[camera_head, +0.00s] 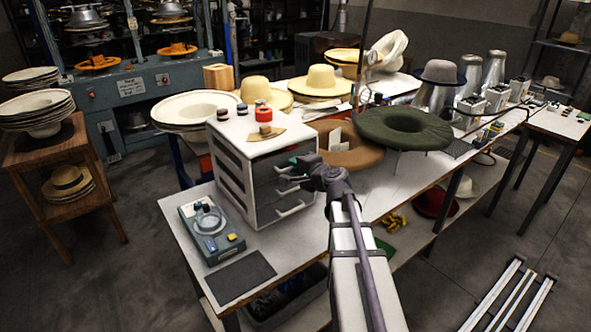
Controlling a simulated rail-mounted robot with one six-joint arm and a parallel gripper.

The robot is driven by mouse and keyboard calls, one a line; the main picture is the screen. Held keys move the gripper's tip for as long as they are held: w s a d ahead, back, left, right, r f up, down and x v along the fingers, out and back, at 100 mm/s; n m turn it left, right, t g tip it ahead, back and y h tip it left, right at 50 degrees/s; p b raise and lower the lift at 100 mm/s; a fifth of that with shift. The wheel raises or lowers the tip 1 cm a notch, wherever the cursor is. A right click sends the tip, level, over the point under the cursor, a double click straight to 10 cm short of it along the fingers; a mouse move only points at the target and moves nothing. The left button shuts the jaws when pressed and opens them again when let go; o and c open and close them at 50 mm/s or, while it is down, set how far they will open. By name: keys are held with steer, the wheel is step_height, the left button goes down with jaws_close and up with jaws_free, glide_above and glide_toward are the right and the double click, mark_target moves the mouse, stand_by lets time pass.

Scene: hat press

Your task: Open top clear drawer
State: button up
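A white drawer unit (229,171) stands on the near end of the worktable, with its drawer front turned to the right. Its stacked drawers look clear or grey, with pale bar handles; a lower handle (291,209) is in plain view. The top drawer (268,170) is partly hidden behind my gripper. My dark gripper (286,180) reaches in from the right, with its fingers at the upper part of the drawer front, close to a handle. I cannot tell whether it touches the handle or whether its fingers are closed. No drawer clearly stands out from the unit.
Small jars (263,111) and a wooden piece stand on the unit. A blue-grey device (211,233) and a dark mat (240,277) lie before it. A brown hat brim (352,150) and green hat (404,128) lie right of it. The tabletop beside the unit's front is mostly clear.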

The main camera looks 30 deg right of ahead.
steer(key=shift+w, duration=0.3)
steer(key=shift+c, duration=0.4)
jaws_close()
steer(key=shift+s, duration=0.15)
